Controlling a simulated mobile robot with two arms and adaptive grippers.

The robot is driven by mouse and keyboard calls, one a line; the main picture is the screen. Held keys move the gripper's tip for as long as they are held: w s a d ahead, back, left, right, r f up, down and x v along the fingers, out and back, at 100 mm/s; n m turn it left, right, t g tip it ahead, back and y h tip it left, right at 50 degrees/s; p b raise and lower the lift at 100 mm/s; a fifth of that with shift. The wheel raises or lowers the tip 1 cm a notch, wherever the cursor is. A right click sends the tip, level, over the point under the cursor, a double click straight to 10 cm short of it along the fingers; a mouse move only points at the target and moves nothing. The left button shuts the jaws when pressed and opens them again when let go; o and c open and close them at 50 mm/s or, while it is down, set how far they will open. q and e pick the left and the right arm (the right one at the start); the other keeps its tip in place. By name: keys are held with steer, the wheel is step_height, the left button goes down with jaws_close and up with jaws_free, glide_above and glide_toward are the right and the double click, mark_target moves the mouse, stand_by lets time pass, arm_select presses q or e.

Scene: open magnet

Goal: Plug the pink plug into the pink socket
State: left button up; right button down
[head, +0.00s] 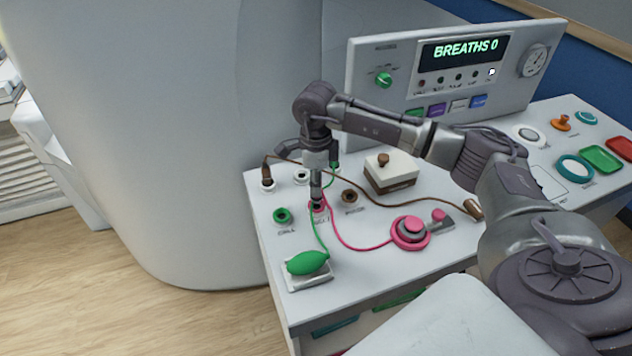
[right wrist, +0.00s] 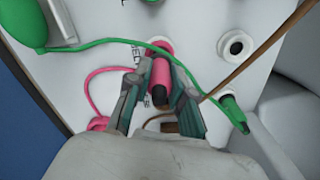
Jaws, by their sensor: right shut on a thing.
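My right gripper (head: 316,200) points straight down over the pink socket (head: 319,208) at the panel's near left part. In the right wrist view, my right gripper (right wrist: 160,98) is shut on the pink plug (right wrist: 160,75), which has a dark end towards the camera. The plug is in line with the pink ring of the socket (right wrist: 157,47); I cannot tell how deep it sits. A pink cord (head: 352,247) runs from there to a round pink and grey device (head: 410,232). The gripper hides most of the plug in the head view. My left gripper is not in view.
A green bulb (head: 307,262) has a cord passing close to the gripper to a green plug (right wrist: 233,112). A brown plug (head: 267,174) stands in a white socket at the left. Green (head: 283,216) and brown (head: 350,196) sockets flank the pink one.

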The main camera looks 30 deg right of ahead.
steer(key=shift+f+b, duration=1.1)
steer(key=shift+f, duration=0.3)
steer(key=c, duration=0.9)
jaws_free()
steer(key=shift+c, duration=0.2)
steer(key=shift+r, duration=0.1)
step_height(320, 180, up, 12)
steer(key=shift+f, duration=0.1)
